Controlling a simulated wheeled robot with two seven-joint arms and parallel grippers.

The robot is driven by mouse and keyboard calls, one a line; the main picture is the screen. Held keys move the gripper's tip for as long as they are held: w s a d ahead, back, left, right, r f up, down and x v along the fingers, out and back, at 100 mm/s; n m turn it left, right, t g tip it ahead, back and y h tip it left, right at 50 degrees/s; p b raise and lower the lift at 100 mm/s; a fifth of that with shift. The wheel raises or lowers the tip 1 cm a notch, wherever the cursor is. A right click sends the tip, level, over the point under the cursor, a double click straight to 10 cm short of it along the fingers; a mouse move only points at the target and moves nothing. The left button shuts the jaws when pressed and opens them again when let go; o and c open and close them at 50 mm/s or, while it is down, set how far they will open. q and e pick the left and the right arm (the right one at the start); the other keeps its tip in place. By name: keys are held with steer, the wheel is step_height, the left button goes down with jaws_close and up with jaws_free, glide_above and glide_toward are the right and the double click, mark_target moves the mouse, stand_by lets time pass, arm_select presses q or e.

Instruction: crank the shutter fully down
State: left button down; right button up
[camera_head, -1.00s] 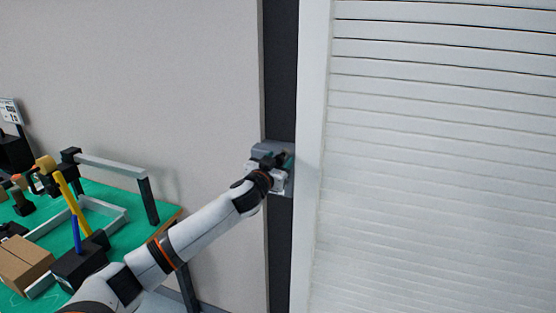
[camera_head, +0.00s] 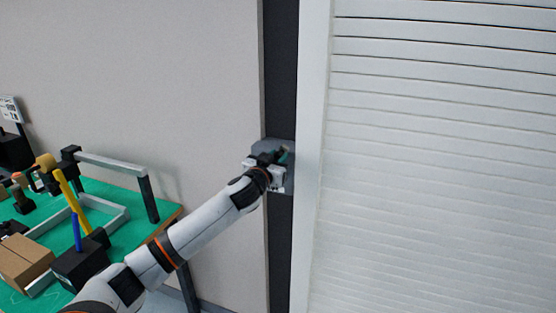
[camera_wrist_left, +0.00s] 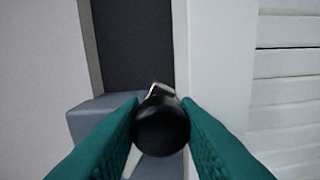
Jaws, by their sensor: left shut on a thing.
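The white slatted shutter (camera_head: 440,160) fills the right side of the head view; its slats show at the right of the left wrist view (camera_wrist_left: 290,85). Its lower edge is out of view. The grey crank box (camera_head: 275,146) sits on the dark strip left of the shutter's white frame. My left gripper (camera_head: 277,158) is at this box. In the left wrist view its teal fingers (camera_wrist_left: 160,122) are shut on the round black crank handle (camera_wrist_left: 161,128), one finger on each side. A bit of metal crank arm shows behind the handle. My right gripper is not in view.
A green-topped table (camera_head: 150,217) stands at the lower left with a cardboard box (camera_head: 24,262), a black holder with yellow and blue tools, and a grey rail frame (camera_head: 110,162). The wall (camera_head: 180,80) between table and shutter is bare.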

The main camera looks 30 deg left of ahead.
arm_select(q)
steer(key=s+a+f+n, duration=0.1)
steer(key=a+n, duration=0.4)
steer(key=n, duration=0.4)
steer(key=s+a+f+n+y+p, duration=0.1)
steer(key=s+a+f+n, duration=0.1)
steer(key=a+n, duration=0.4)
steer(key=shift+a+f+n, duration=0.2)
steer(key=shift+a+n, duration=0.1)
steer(key=shift+n, duration=1.9)
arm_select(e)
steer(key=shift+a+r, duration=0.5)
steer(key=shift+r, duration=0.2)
arm_select(q)
steer(key=c, duration=1.1)
jaws_free()
